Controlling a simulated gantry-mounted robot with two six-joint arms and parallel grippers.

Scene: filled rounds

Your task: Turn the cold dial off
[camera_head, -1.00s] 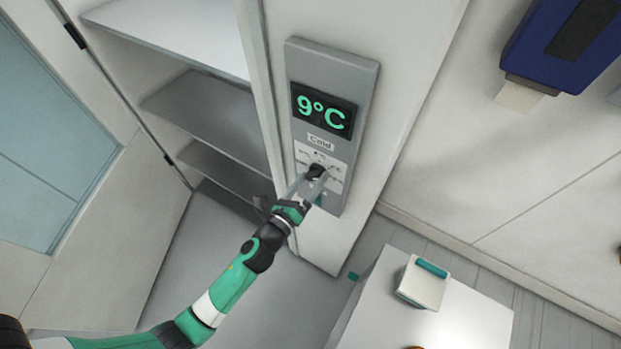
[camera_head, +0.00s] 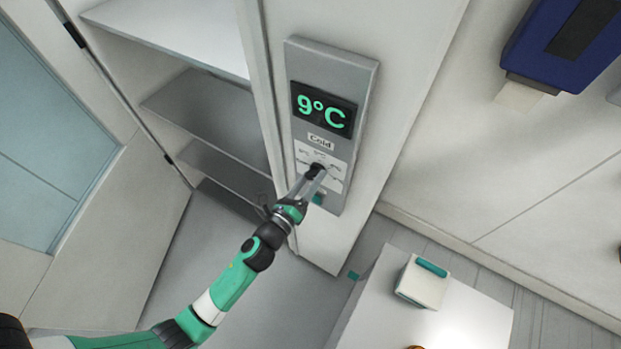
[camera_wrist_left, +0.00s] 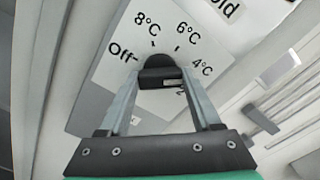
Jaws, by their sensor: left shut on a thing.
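The cold dial (camera_head: 316,170) is a small black knob on a white label under the word "Cold" on the grey control panel (camera_head: 362,85). The display (camera_head: 323,109) above it reads 9°C. My left gripper (camera_head: 314,172) is shut on the dial, with one finger on each side of it. In the left wrist view the black dial (camera_wrist_left: 160,72) sits between the fingertips (camera_wrist_left: 161,80). The marks Off, 8°C, 6°C and 4°C show around it. I cannot tell clearly which mark the dial points to. My right gripper is not in view.
An open cabinet with grey shelves (camera_head: 208,110) is left of the panel, its door (camera_head: 80,220) swung out left. A white surface (camera_head: 460,318) at lower right holds a white box with a teal top (camera_head: 424,282). A blue device (camera_head: 560,45) is on the right wall.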

